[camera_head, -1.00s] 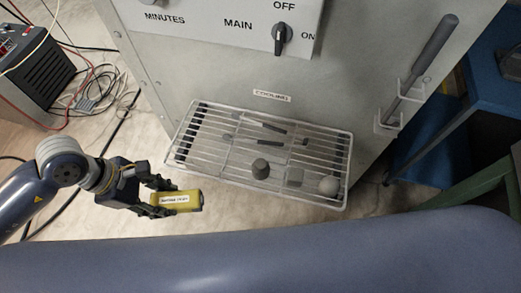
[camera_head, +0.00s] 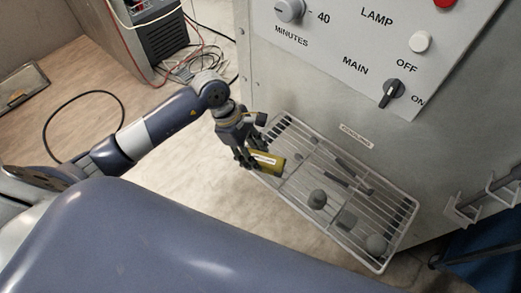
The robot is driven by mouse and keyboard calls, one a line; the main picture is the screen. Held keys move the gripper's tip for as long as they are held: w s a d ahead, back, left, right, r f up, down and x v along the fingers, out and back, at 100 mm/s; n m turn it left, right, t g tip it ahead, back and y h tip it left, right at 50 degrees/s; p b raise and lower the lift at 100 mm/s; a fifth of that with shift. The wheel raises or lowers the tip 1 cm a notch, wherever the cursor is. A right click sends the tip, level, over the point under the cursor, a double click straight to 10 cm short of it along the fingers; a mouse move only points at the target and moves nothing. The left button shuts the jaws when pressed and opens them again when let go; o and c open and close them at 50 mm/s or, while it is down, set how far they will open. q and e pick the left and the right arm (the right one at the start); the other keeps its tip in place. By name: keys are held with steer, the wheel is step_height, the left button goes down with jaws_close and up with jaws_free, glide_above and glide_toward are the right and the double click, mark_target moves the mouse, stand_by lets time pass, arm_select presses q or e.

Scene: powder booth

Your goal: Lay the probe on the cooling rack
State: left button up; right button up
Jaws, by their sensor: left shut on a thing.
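My left gripper (camera_head: 254,158) is shut on a yellow block (camera_head: 266,161) with a white label, too small to read. I cannot tell whether this block is the probe. The cooling rack (camera_head: 388,258) is a pale wire rack against the grey cabinet, below a small label. The held block overlaps the rack's left end in the picture; its height above the wires is unclear. On the rack lie dark thin bars (camera_head: 345,182), a dark grey cylinder (camera_head: 317,199), a grey block (camera_head: 346,220) and a rounded grey piece (camera_head: 376,244). My right gripper is not in view.
The grey cabinet's control panel (camera_head: 370,40) stands above the rack. A bracket (camera_head: 465,207) with a dark rod is at the right edge, near a blue stand (camera_head: 485,250). Cables and a dark machine (camera_head: 155,35) are at the back left.

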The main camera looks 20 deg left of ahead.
mark_target(260, 154)
arm_select(q)
steer(key=w, duration=0.1)
steer(key=w+d, duration=0.1)
steer(key=shift+w+f, duration=0.15)
steer(key=shift+w, duration=0.25)
step_height(260, 154, down, 3)
steer(key=shift+a+f+p, duration=0.1)
steer(key=shift+f+p, duration=0.05)
steer(key=shift+p, duration=0.45)
steer(key=shift+f, duration=0.25)
steer(key=o, duration=1.2)
steer(key=shift+c, duration=0.2)
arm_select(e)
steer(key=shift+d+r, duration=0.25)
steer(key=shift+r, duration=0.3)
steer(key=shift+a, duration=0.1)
arm_select(q)
steer(key=shift+r, duration=0.15)
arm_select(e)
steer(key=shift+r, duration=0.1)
